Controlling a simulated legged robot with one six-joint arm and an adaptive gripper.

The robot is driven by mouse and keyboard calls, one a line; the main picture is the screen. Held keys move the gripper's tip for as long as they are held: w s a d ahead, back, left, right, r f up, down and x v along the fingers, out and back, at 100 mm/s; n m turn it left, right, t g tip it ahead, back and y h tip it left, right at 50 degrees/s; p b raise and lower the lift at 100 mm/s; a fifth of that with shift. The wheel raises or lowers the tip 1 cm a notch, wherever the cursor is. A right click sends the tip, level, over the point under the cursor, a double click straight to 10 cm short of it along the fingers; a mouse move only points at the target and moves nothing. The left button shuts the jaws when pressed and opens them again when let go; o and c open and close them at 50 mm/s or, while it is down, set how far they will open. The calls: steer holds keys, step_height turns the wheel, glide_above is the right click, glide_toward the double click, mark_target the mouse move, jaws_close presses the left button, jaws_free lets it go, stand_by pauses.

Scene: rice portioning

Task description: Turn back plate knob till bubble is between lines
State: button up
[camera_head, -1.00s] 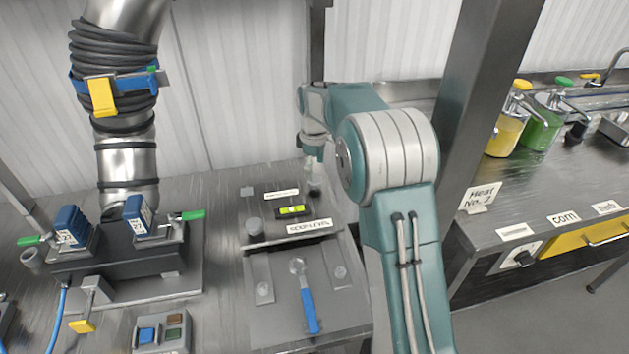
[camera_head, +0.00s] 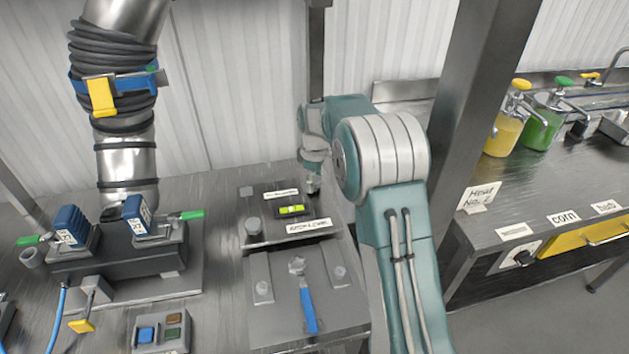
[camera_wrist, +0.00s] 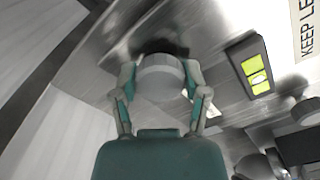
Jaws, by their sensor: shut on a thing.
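My gripper (camera_head: 313,188) is at the back right corner of the dark plate (camera_head: 265,212), pointing down. In the wrist view my gripper (camera_wrist: 160,90) has its two fingers on opposite sides of a round grey knob (camera_wrist: 160,77), shut on it. In the head view the gripper covers most of this knob. The spirit level (camera_head: 291,211) lies on the plate, left of and in front of the gripper. Its yellow-green vial (camera_wrist: 256,74) shows in the wrist view with dark marks across it. I cannot tell exactly where the bubble sits between the lines.
A grey cylindrical knob (camera_head: 254,226) stands at the plate's front left. Printed labels (camera_head: 309,227) lie on the plate. A blue-handled tool (camera_head: 308,310) rests on the lower plate in front. A dark post (camera_head: 316,80) rises behind the gripper. A clamp fixture (camera_head: 120,258) stands left.

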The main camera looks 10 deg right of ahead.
steer(key=shift+f+m, duration=0.15)
steer(key=shift+m, duration=0.25)
steer(key=m, duration=0.5)
steer(key=shift+s, duration=0.15)
steer(key=m, duration=0.6)
steer(key=shift+a+f+m, duration=0.1)
steer(key=shift+m, duration=0.2)
stand_by(0.3)
steer(key=o, duration=1.1)
steer(key=shift+o, duration=0.2)
steer(key=shift+r, duration=0.25)
